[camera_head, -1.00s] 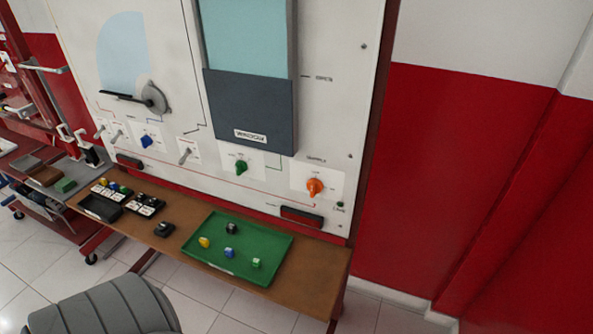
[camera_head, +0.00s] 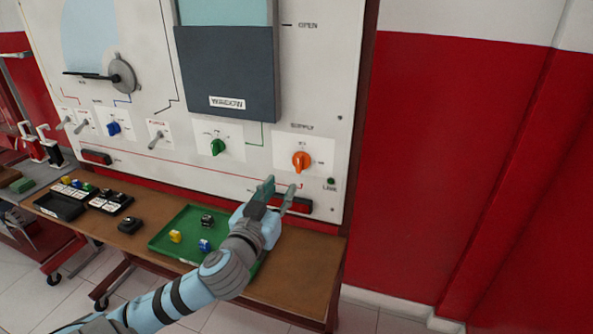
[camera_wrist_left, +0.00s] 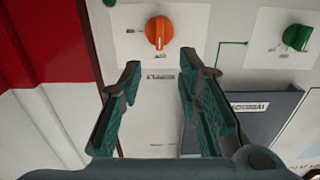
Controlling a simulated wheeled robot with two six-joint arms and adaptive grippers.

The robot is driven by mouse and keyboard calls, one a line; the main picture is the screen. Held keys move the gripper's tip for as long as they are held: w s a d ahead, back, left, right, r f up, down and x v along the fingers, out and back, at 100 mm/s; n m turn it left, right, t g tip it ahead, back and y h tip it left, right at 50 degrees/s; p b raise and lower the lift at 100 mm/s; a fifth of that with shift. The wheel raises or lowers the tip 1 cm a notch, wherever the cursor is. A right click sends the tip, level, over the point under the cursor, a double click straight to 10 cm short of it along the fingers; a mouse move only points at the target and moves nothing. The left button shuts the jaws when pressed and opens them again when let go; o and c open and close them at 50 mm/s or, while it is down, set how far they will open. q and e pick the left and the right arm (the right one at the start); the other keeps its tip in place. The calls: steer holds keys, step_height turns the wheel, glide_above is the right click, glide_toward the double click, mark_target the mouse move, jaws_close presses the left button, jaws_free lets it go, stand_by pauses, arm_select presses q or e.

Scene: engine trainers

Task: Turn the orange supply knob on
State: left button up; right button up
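The orange supply knob (camera_head: 301,161) is on a white plate at the lower right of the white trainer panel (camera_head: 320,100). Its handle points roughly up and down in the head view. My left gripper (camera_head: 280,190) is open and empty, just below and left of the knob in the head view. In the left wrist view the orange knob (camera_wrist_left: 158,32) shows beyond the gap between the two fingers of the left gripper (camera_wrist_left: 160,75), apart from them. My right gripper is not in view.
A green knob (camera_head: 218,147) sits left of the supply knob. A dark red-and-black block (camera_head: 302,207) is close by my left gripper. A green tray (camera_head: 165,238) with small coloured pieces lies on the brown shelf (camera_head: 300,285). The red wall (camera_head: 440,150) is to the right.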

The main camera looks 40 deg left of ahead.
mark_target(298, 164)
arm_select(q)
steer(key=b+x, duration=0.1)
steer(key=x, duration=1)
steer(key=shift+w+f, duration=0.15)
steer(key=shift+w, duration=0.1)
jaws_close()
